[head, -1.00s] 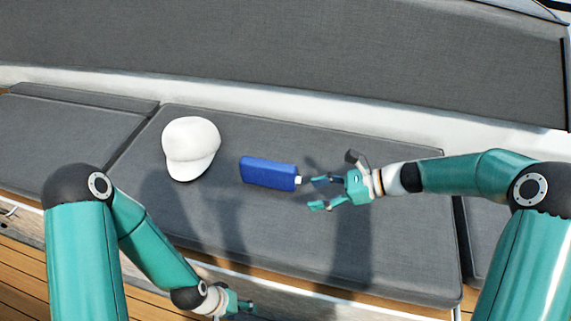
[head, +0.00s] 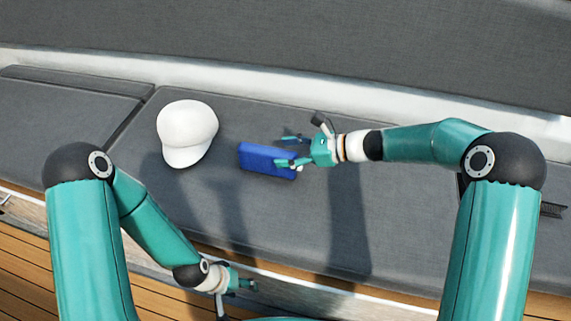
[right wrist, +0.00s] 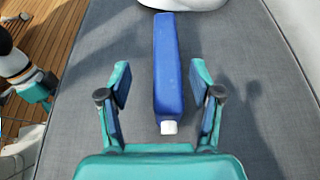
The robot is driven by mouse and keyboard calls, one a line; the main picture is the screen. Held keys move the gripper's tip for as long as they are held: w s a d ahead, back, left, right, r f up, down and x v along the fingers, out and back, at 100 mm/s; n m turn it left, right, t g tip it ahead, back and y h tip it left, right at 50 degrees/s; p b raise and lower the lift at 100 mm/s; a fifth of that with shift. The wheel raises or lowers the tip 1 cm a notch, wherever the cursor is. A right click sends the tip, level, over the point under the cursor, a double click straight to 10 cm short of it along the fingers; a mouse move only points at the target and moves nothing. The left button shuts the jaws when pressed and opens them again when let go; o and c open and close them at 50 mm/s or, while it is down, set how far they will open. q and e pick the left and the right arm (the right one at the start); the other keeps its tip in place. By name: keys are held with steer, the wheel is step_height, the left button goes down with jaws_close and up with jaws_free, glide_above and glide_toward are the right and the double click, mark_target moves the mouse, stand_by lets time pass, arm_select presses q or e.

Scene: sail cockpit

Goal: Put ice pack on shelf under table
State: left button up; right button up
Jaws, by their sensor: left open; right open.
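The blue ice pack (head: 262,158) with a white cap lies on the grey seat cushion. In the right wrist view the ice pack (right wrist: 168,70) points lengthwise towards my right gripper, and its white cap (right wrist: 168,127) is between the open fingers. My right gripper (head: 290,152) is open around the capped end, with gaps visible on both sides. My left gripper (head: 246,292) is open and empty, low in front of the seat edge, and partly hidden. I do not see a table or a shelf in these views.
A white cap hat (head: 187,132) lies on the cushion (head: 290,215) left of the ice pack. The grey backrest (head: 330,45) rises behind. Wooden decking (head: 30,270) shows at the lower left. The cushion in front of the ice pack is clear.

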mark_target(276, 154)
steer(key=x, duration=0.4)
steer(key=shift+a+f, duration=0.1)
steer(key=shift+f, duration=0.3)
steer(key=shift+w+a+f, duration=0.15)
steer(key=shift+w+a, duration=0.05)
steer(key=shift+a, duration=0.25)
steer(key=shift+c, duration=0.2)
jaws_close()
